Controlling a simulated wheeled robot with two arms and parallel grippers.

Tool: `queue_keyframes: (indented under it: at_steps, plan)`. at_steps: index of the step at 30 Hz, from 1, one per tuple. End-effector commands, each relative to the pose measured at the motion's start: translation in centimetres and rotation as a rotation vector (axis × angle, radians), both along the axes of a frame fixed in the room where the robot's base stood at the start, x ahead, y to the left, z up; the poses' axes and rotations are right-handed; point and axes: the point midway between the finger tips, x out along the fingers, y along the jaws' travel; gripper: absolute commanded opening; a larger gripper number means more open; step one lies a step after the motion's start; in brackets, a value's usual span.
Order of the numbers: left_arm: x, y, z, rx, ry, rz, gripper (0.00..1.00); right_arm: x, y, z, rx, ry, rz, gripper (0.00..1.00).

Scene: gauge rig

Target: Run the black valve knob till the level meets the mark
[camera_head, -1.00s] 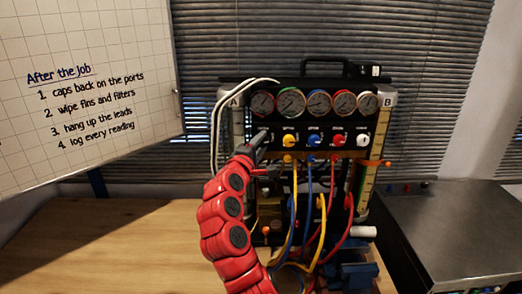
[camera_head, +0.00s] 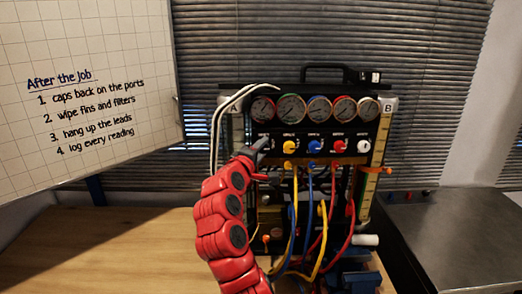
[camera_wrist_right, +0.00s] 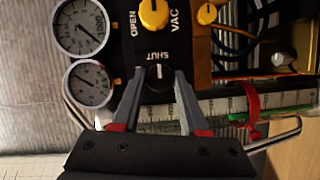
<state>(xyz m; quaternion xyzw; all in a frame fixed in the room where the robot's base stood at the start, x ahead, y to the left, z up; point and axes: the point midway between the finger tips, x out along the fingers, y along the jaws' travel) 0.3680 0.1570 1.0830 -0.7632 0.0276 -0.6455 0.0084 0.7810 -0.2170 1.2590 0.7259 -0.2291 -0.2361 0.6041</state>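The black valve knob (camera_wrist_right: 159,79) is at the end of the row of knobs, beside the word SHUT, with a white pointer line on its face. My right gripper (camera_wrist_right: 160,76) has a finger on each side of it, both tips against its edges. In the head view my right gripper (camera_head: 264,143) hides most of the knob. Sight tube A (camera_wrist_right: 215,107) carries a red marker ring (camera_wrist_right: 251,101) with a green piece near it; I cannot make out the liquid level. Sight tube B (camera_head: 376,180) has an orange marker (camera_head: 389,168). My left gripper is not in view.
Several gauges (camera_head: 319,109) line the rig's top, with yellow (camera_head: 289,146), blue (camera_head: 314,146), red and white knobs below. Coloured hoses (camera_head: 325,245) hang in front. White leads (camera_head: 215,140) loop at the left. The wooden bench (camera_head: 110,240) is clear at left.

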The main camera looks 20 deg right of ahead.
Motion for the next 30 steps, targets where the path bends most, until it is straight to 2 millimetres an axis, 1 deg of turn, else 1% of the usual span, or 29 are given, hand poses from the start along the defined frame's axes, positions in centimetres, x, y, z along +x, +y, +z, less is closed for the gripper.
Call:
queue_keyframes:
  at_steps: [1, 4, 5, 13, 17, 20, 23, 30]
  plan:
    - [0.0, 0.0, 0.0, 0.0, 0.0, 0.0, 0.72, 0.0, 0.0, -0.1, 0.0, 0.001, 0.0, 0.53]
    - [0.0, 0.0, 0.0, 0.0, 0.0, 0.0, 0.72, 0.0, 0.0, 0.0, -0.001, 0.001, 0.0, 0.71]
    - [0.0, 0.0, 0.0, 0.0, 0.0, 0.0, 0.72, 0.0, 0.0, 0.0, -0.001, 0.001, 0.0, 0.72]
    - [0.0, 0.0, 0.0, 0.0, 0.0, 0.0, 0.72, 0.0, 0.1, 0.0, -0.001, 0.001, 0.0, 0.72]
    - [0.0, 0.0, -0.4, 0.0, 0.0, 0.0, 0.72, -0.7, 0.7, -0.1, -0.003, 0.001, 0.001, 0.72]
    - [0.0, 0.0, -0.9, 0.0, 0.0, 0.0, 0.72, -2.1, 1.8, -0.1, -0.002, -0.003, 0.003, 0.72]
    - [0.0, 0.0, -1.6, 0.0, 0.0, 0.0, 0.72, -4.0, 3.5, 0.0, -0.001, -0.002, 0.005, 0.72]
    - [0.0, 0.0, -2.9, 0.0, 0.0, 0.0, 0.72, -9.2, 7.5, 0.5, -0.002, -0.004, 0.007, 0.72]
